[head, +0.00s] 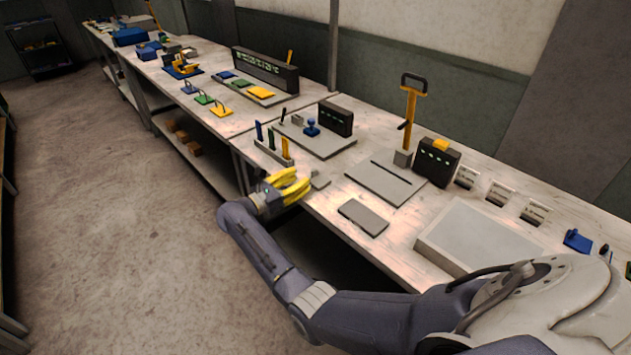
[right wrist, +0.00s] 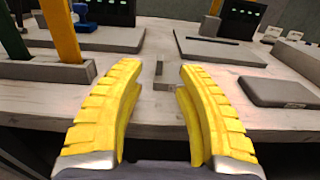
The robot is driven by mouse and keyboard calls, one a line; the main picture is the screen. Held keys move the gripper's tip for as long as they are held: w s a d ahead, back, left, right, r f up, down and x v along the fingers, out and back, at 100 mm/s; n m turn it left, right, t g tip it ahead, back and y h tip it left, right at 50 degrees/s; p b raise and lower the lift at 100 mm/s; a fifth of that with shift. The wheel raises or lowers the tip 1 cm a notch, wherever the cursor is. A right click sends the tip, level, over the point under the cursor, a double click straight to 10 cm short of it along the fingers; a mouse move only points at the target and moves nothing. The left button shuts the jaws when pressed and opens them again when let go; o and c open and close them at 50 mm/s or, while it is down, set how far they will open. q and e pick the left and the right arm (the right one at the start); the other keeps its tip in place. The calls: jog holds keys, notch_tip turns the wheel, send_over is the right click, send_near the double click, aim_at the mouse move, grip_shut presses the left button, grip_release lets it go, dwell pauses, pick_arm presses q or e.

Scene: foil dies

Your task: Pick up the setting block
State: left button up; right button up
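A small grey block (head: 320,181), which looks like the setting block, sits on the bench near its front edge. It also shows in the right wrist view (right wrist: 159,76), beyond and between my fingertips, with a low part and a raised part. My right gripper (head: 302,184) has yellow fingers spread apart, empty, at the front edge of the bench just short of the block. No contact with the block is visible. My left gripper is not in view.
A rack with blue, green and orange upright tools (head: 274,153) stands left of the block. A dark grey slab (head: 363,217) and a flat grey plate (head: 385,184) lie to the right. Behind is a grey board (head: 318,143) with a blue stamp-like piece.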

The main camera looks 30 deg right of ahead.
aim_at(314, 170)
jog(key=shift+w+d, duration=0.2)
jog(key=shift+d, duration=0.9)
jog(key=shift+w+d, duration=0.2)
jog(key=shift+d, duration=0.85)
jog(key=shift+w+d, duration=0.2)
jog(key=shift+d, duration=0.9)
grip_shut()
jog(key=shift+r, duration=0.1)
